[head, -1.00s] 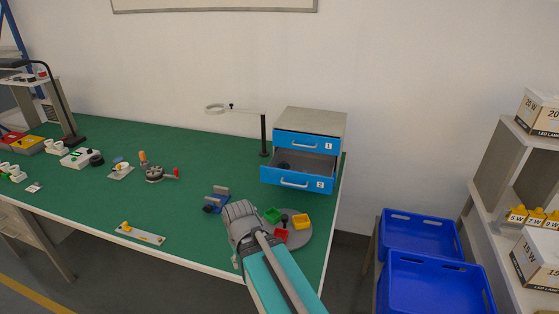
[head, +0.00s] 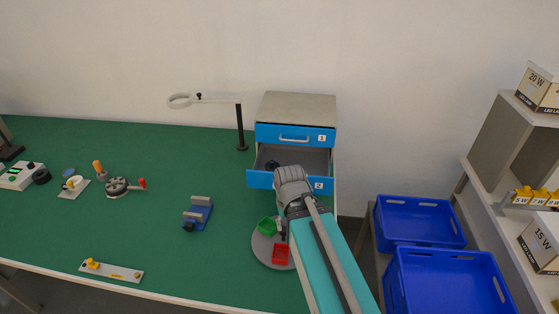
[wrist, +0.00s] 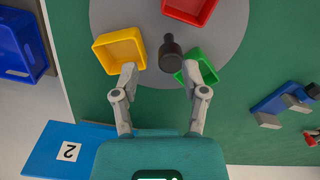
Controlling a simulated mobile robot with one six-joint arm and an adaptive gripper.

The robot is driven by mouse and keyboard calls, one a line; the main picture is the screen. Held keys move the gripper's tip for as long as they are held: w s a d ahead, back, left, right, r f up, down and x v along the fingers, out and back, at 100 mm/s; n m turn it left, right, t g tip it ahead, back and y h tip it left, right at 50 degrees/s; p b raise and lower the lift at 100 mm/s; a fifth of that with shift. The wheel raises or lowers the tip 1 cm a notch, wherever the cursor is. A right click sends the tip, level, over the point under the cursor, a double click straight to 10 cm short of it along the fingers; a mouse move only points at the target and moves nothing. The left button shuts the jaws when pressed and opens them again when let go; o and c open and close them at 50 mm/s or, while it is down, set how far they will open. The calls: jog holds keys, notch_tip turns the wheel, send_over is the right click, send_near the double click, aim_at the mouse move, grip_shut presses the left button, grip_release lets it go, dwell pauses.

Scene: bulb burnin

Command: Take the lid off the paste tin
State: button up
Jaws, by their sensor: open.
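I cannot make out for certain which object is the paste tin or its lid.
A red tray (head: 281,254) is also on the turntable. The cabinet's lower drawer (head: 259,179) stands open behind it. A lamp-like ring stand (head: 240,125) and a blue fixture (head: 198,213) are nearby. Blue crates (head: 420,222) stand right of the bench.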

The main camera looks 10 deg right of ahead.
jog(key=shift+w+a, duration=0.1)
jog(key=shift+w, duration=0.1)
jog(key=shift+o, duration=0.8)
jog(key=shift+w+a+r+p, duration=0.1)
jog(key=shift+w+r+p, duration=0.25)
jog(key=shift+r, duration=0.05)
jog(key=w+d+r+m+p, duration=0.2)
notch_tip(320, 180, up, 16)
jog(key=m+p, duration=1.6)
send_over(272, 162)
jog(key=shift+w, duration=0.1)
jog(key=shift+f, duration=0.25)
notch_tip(272, 162, down, 8)
jog(key=b, duration=0.8)
jog(key=shift+f+b, duration=0.15)
jog(key=shift+b, duration=0.25)
